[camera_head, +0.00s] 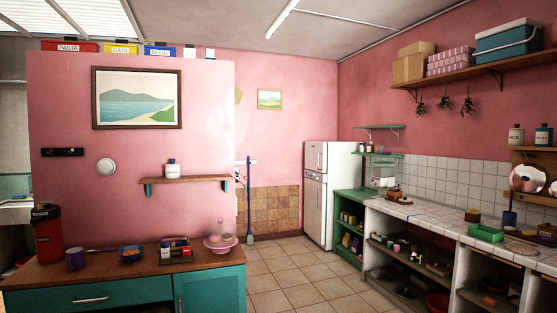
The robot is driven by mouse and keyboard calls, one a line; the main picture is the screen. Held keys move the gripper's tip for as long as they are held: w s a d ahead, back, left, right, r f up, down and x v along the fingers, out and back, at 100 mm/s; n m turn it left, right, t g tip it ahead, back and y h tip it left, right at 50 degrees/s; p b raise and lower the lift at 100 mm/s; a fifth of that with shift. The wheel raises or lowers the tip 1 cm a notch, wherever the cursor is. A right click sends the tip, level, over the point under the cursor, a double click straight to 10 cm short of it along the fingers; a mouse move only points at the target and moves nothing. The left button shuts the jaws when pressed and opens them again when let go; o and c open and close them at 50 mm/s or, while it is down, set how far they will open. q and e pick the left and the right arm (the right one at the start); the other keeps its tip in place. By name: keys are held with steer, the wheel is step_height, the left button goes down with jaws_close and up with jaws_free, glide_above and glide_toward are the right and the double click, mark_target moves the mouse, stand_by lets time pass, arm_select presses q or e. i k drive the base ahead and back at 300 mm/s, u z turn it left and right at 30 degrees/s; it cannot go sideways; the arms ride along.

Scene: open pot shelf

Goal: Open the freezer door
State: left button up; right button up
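A tall white two-door fridge (318,190) stands upright at the far end of the room, near the back right corner. Its short upper door, the freezer door (316,156), looks shut, and so does the longer lower door (315,209). Small dark handles seem to sit near where the doors meet, but they are too small to make out clearly. Neither of my grippers shows in the head view, and the fridge is well away from me across the room.
A tiled floor (290,275) runs clear to the fridge. A wooden-topped teal cabinet (130,265) with a red flask (47,235) stands at the left. A tiled counter (420,215) with open shelves and a green shelf unit (350,222) line the right.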

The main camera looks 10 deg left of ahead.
mark_target(316, 153)
steer(key=z, duration=0.1)
steer(key=i, duration=6.1)
steer(key=u, duration=0.55)
steer(key=i, duration=2.6)
steer(key=u, duration=0.3)
